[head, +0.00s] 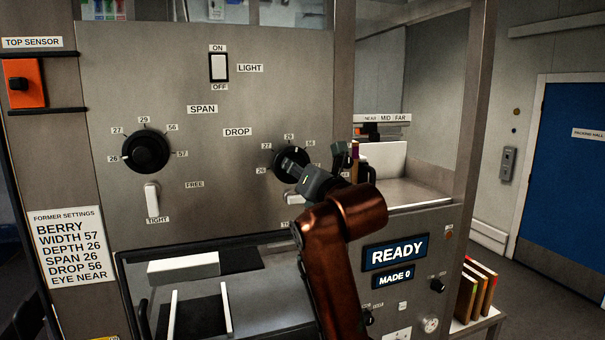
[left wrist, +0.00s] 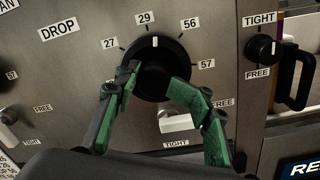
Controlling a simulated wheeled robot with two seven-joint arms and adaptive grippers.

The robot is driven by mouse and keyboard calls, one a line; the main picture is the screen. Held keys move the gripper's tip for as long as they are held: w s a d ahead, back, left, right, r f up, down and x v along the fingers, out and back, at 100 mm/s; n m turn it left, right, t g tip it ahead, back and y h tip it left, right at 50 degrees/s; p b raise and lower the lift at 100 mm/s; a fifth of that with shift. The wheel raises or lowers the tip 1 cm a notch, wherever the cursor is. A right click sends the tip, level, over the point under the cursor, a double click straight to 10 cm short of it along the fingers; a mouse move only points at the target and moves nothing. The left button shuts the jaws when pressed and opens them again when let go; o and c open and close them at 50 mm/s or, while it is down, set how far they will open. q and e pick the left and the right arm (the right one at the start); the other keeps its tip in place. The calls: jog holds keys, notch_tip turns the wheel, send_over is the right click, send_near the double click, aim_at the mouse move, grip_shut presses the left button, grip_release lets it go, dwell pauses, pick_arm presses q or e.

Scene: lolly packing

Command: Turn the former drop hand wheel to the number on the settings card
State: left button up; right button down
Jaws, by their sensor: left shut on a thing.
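The black former drop hand wheel (head: 291,157) is on the grey panel under the DROP label (head: 237,132), and shows in the left wrist view (left wrist: 154,60). Its white mark points close to 29, slightly toward 56. My left gripper (head: 293,176) is at the wheel, its green fingers (left wrist: 154,84) shut on the wheel from both sides. The fingers and arm hide the wheel's lower right in the head view. The settings card (head: 71,246) at the left reads DROP 56. My right gripper is not in view.
The SPAN wheel (head: 146,152) is left of the drop wheel, with a white lock lever (head: 152,198) below it. Below the drop wheel is another white lever (left wrist: 178,122). A smaller black TIGHT/FREE knob (left wrist: 262,47) and a black handle (left wrist: 297,75) are to the right.

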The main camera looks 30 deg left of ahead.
pick_arm(q)
jog(key=shift+s+a+r+m, duration=0.1)
jog(key=shift+a+r+m, duration=0.05)
jog(key=shift+m, duration=0.45)
jog(key=shift+s+a+r+m, duration=0.1)
jog(key=shift+r+m, duration=0.05)
jog(key=shift+m, duration=0.45)
jog(key=shift+r, duration=0.1)
jog(key=o, duration=0.9)
jog(key=shift+a, duration=0.1)
jog(key=shift+f, duration=0.2)
jog(key=v, duration=1.2)
jog(key=shift+d+b, duration=0.2)
jog(key=shift+b, duration=0.1)
